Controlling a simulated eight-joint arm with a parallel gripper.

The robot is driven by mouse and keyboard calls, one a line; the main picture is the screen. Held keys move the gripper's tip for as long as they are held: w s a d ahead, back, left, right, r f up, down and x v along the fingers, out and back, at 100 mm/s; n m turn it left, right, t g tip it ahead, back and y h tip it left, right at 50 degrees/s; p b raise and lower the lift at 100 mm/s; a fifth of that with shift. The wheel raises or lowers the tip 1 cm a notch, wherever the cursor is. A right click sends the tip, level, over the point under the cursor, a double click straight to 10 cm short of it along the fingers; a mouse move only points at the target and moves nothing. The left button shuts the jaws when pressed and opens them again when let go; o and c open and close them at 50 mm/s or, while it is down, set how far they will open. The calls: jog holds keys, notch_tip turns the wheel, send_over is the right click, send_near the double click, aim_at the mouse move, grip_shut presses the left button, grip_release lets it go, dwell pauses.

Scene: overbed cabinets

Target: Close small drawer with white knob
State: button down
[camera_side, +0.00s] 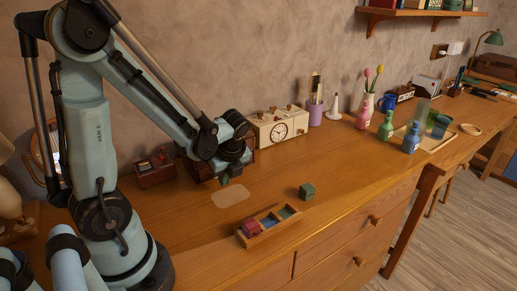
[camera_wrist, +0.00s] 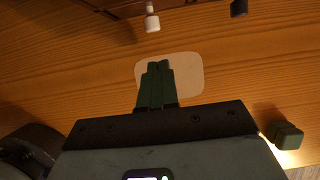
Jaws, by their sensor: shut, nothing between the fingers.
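A white knob (camera_wrist: 152,20) shows at the top of the wrist view, on a dark drawer front (camera_wrist: 122,8) that is mostly cut off by the frame edge. A second, darker knob (camera_wrist: 239,8) is to its right. In the side view a small dark wooden cabinet (camera_side: 192,169) stands on the desk by the wall, mostly hidden behind my arm; I cannot make out the white knob there. My gripper (camera_side: 225,181) is shut and empty, low over the desk in front of the cabinet. In the wrist view its fingers (camera_wrist: 160,66) point toward the white knob, apart from it.
A pale rounded patch (camera_side: 231,196) lies on the desk near my gripper. A green cube (camera_side: 307,191) and a divided wooden tray (camera_side: 292,228) are toward the front. A small brown box (camera_side: 155,175) is at left. Bottles (camera_side: 386,126) stand farther right.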

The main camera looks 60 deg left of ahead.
jog(key=v, duration=1)
jog(key=w+d+r+n+t+h, duration=0.1)
jog(key=d+n+t+h, duration=0.3)
jog(key=n, duration=1.4)
jog(key=d+t, duration=0.3)
jog(key=d, duration=0.3)
jog(key=shift+r, duration=0.2)
jog(key=shift+w, duration=0.1)
